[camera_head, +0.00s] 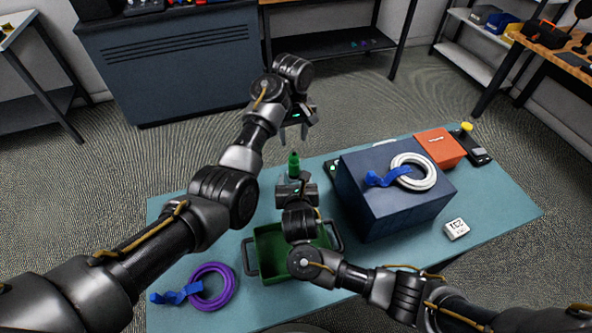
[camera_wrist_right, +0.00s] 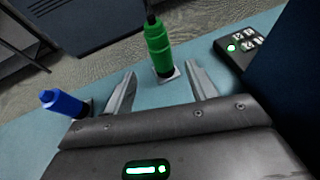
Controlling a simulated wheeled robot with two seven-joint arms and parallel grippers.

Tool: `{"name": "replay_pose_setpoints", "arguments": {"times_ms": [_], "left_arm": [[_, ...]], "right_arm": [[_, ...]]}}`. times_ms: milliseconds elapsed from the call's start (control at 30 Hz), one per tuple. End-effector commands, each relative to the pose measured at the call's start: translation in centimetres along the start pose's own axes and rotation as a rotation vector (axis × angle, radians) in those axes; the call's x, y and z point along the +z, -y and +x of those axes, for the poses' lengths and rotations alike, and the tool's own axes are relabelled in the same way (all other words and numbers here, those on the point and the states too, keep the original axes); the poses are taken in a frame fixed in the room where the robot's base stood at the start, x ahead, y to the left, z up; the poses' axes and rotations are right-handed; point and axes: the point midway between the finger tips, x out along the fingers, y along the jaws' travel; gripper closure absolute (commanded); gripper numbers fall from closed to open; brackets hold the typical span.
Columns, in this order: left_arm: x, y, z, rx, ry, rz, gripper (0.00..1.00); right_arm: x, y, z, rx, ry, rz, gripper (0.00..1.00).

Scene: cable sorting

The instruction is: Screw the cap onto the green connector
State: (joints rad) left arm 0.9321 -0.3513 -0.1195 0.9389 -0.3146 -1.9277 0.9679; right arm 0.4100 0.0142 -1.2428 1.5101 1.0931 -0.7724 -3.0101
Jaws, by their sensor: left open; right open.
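The green connector (camera_head: 293,165) stands upright on the table in the head view, with a narrower top. In the right wrist view the green connector (camera_wrist_right: 158,48) stands on a small pale base, with a dark thin part above it. I cannot tell a separate cap from the connector. My left gripper (camera_head: 293,136) is open and empty, fingers pointing down above the connector and apart from it. My right gripper (camera_head: 292,181) is open, low on the near side of the connector. In the wrist view the connector shows between and beyond the open fingers (camera_wrist_right: 163,88).
A blue connector (camera_wrist_right: 64,103) stands left in the wrist view. A dark blue box (camera_head: 365,200) with a white cable coil (camera_head: 427,181) is close on the right. A green tray (camera_head: 265,270) lies under my right arm. A purple coil (camera_head: 232,287) lies front left.

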Motion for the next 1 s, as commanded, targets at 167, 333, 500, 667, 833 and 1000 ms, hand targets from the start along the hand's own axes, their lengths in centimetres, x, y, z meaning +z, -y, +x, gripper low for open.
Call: {"name": "replay_pose_setpoints", "arguments": {"times_ms": [167,333,500,667,833,1000], "left_arm": [[0.0,-0.1,-0.1,0.0,0.0,0.001,0.55],[0.0,-0.1,0.0,0.0,0.0,0.001,0.55],[0.0,-0.1,0.0,0.0,0.0,0.002,0.55],[0.1,-0.1,0.0,0.0,0.0,0.003,0.55],[0.1,-0.1,0.0,0.0,0.0,0.003,0.55],[0.1,-0.1,0.0,0.0,0.0,0.003,0.55]], "right_arm": [[0.0,0.1,0.1,-0.002,-0.001,0.001,0.43],[0.0,0.1,1.5,-0.005,-0.001,0.0,0.43],[0.0,0.2,4.4,-0.005,-0.001,-0.001,0.43],[0.0,0.2,7.2,-0.005,-0.001,-0.001,0.43],[0.0,0.2,9.4,-0.004,-0.001,0.001,0.43],[-0.1,0.1,10.5,-0.001,-0.002,0.002,0.43]]}}
